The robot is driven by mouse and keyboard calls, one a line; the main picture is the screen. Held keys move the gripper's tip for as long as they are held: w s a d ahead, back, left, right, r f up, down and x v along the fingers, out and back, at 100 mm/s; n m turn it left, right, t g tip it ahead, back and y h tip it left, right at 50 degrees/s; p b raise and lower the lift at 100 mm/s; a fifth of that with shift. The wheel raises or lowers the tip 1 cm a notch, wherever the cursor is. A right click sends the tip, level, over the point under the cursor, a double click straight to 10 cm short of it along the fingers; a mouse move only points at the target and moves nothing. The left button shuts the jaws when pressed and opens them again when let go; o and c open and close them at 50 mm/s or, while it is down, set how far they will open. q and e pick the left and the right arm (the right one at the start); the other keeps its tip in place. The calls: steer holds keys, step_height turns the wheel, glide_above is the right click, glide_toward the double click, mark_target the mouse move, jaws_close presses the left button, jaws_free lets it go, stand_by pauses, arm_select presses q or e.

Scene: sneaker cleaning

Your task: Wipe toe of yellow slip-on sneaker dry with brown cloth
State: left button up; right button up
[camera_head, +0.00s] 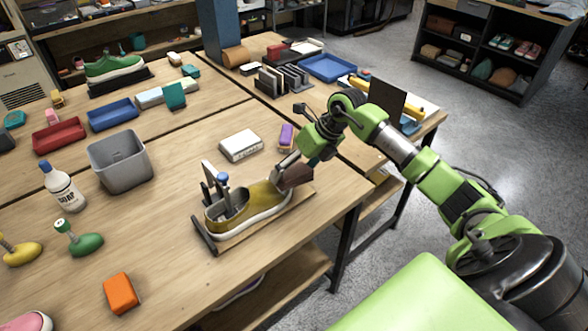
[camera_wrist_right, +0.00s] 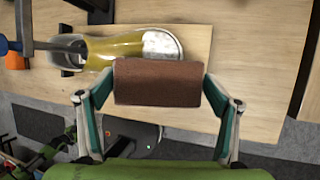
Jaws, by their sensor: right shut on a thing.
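The yellow slip-on sneaker (camera_head: 252,204) sits on a wooden board with a metal holder at its heel end, toe pointing right. In the right wrist view the sneaker (camera_wrist_right: 118,46) shows a whitish patch on its toe (camera_wrist_right: 161,44). My right gripper (camera_head: 290,166) is shut on the brown cloth (camera_head: 295,177), at the toe end of the sneaker. In the right wrist view the cloth (camera_wrist_right: 158,82) spans between the fingers and overlaps the toe's near edge; I cannot tell whether it touches. My left gripper is not in view.
A white box (camera_head: 240,146) and a purple item (camera_head: 286,135) lie behind the sneaker. Table in front of the sneaker is clear.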

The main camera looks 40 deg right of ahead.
steer(key=shift+a+f+b, duration=0.15)
steer(key=shift+f+b, duration=0.3)
steer(key=shift+f, duration=0.1)
steer(key=shift+a+f+b, duration=0.15)
steer(key=shift+f+b, duration=0.25)
steer(key=shift+f, duration=0.15)
stand_by(0.3)
steer(key=shift+w+a+r+b, duration=0.1)
steer(key=shift+w+b, duration=0.25)
steer(key=shift+w, duration=1)
steer(key=shift+w+a+f+b, duration=0.15)
steer(key=shift+w+b, duration=0.2)
steer(key=shift+w, duration=1)
steer(key=shift+w+a+r+b, duration=0.15)
steer(key=shift+w+b, duration=0.2)
steer(key=shift+w, duration=1)
steer(key=shift+s, duration=0.1)
steer(key=shift+s, duration=0.1)
